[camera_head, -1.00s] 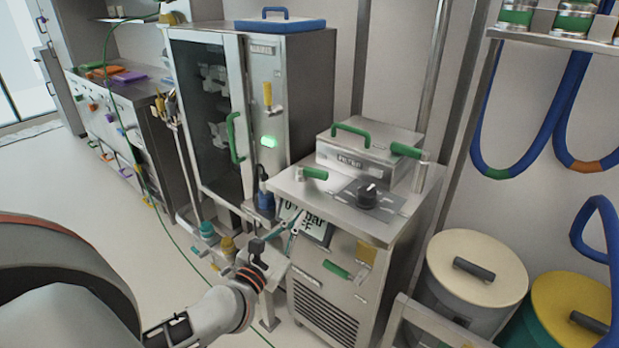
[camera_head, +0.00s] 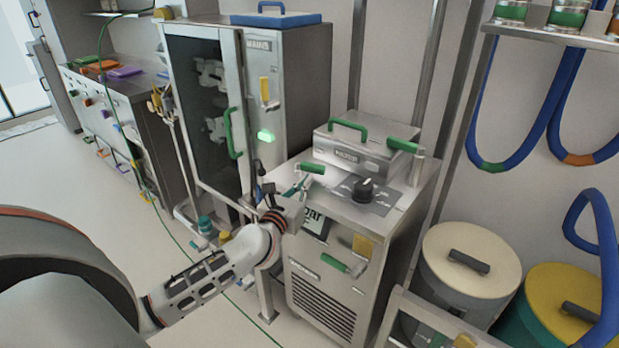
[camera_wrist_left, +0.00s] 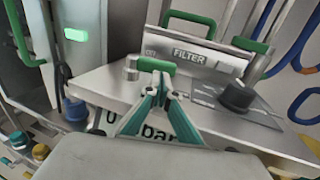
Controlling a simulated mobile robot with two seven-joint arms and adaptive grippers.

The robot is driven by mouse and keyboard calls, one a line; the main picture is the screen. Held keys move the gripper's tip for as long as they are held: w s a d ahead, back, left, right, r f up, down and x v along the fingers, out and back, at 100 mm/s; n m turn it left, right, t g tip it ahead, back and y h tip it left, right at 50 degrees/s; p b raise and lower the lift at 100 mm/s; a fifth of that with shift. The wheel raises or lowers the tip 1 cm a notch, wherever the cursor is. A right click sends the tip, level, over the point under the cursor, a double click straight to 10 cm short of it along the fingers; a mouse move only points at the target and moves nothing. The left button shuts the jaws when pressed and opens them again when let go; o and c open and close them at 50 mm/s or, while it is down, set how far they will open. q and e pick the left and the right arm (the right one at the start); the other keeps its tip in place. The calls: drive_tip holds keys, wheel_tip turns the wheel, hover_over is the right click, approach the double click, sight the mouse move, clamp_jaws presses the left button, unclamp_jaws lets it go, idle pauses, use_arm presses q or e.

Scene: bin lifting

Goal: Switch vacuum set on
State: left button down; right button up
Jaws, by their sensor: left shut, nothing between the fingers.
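The vacuum set (camera_head: 325,268) is a steel floor unit with a filter box (camera_head: 362,156) on top, labelled FILTER. A black rotary knob (camera_head: 364,189) sits on a dark plate on its top; it also shows in the left wrist view (camera_wrist_left: 237,95). A small green-handled lever (camera_head: 313,167) stands at the top's front left edge. My left gripper (camera_head: 297,187) is shut and empty, its teal fingertips just in front of this lever in the wrist view (camera_wrist_left: 160,88); whether they touch cannot be told. The front display (camera_head: 316,222) is lit and partly hidden by my gripper. My right gripper is not in view.
A steel cabinet (camera_head: 290,90) with a glass door and lit green lamp (camera_head: 266,136) stands to the left. A second green-handled lever (camera_head: 403,145) is beside the filter box. Lidded bins (camera_head: 485,245) and blue hoses (camera_head: 508,125) are at right.

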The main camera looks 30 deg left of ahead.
sight(318, 172)
use_arm(q)
drive_tip(key=shift+w+a, duration=0.15)
drive_tip(key=shift+w, duration=0.65)
drive_tip(key=shift+w+a, duration=0.1)
drive_tip(key=shift+w, duration=0.65)
drive_tip(key=shift+w+d+n+y, duration=0.25)
drive_tip(key=shift+w+n+y, duration=0.3)
drive_tip(key=shift+y, duration=0.35)
drive_tip(key=shift+w+d+r+n+g+y+p, duration=0.1)
drive_tip(key=shift+w+r+n+g+y+p, duration=0.1)
drive_tip(key=shift+n+g+y+p, duration=0.1)
drive_tip(key=shift+w+f, duration=0.15)
drive_tip(key=shift+w, duration=0.4)
drive_tip(key=shift+d+f, duration=0.1)
